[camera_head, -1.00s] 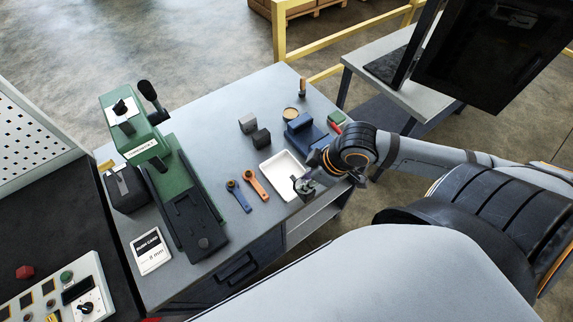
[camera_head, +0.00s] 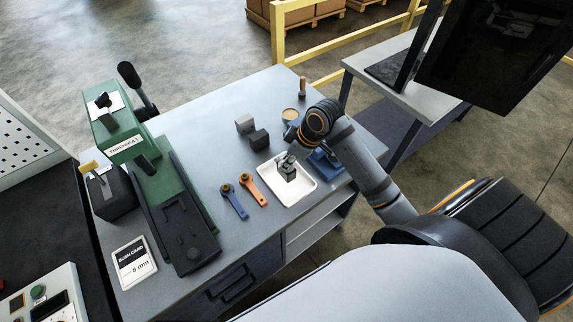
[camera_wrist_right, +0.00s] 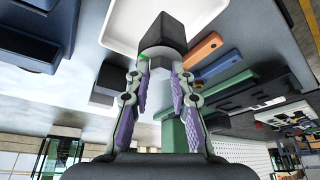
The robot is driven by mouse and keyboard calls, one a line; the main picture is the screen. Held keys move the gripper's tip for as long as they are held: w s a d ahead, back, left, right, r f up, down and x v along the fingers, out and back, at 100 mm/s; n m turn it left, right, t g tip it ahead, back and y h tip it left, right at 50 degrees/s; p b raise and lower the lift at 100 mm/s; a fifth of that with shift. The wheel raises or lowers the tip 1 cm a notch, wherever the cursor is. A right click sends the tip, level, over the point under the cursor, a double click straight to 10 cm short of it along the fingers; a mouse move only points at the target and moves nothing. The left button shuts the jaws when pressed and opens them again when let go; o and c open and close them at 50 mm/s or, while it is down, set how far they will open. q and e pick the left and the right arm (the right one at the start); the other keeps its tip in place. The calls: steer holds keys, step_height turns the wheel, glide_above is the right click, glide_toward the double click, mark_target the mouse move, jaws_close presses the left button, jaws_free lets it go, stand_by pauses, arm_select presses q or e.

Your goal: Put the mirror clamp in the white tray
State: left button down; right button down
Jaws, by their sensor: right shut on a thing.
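The mirror clamp, a dark block with a paler grey end, is held in my right gripper and shows in the head view (camera_head: 288,174) and in the right wrist view (camera_wrist_right: 165,34). My right gripper (camera_head: 287,161) is shut on it, with a fingertip on each side in the wrist view (camera_wrist_right: 160,66). The white tray (camera_head: 305,196) is a shallow rectangular tray near the table's right front edge; its rim also shows in the wrist view (camera_wrist_right: 120,25). The clamp is over the tray's inside; I cannot tell whether it touches the floor. My left gripper is out of view.
A blue fixture (camera_head: 326,163) is close on the right. A green press (camera_head: 178,205) stands at left.

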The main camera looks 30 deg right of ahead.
steer(key=shift+w+d+f, duration=0.1)
steer(key=shift+w+f, duration=0.3)
steer(key=shift+f, duration=0.05)
step_height(320, 180, down, 3)
steer(key=shift+w+f+p, duration=0.1)
steer(key=shift+p, duration=0.65)
steer(key=shift+f, duration=0.2)
steer(key=c, duration=1.2)
jaws_free()
steer(key=shift+b+v, duration=0.5)
steer(key=shift+v, duration=5.65)
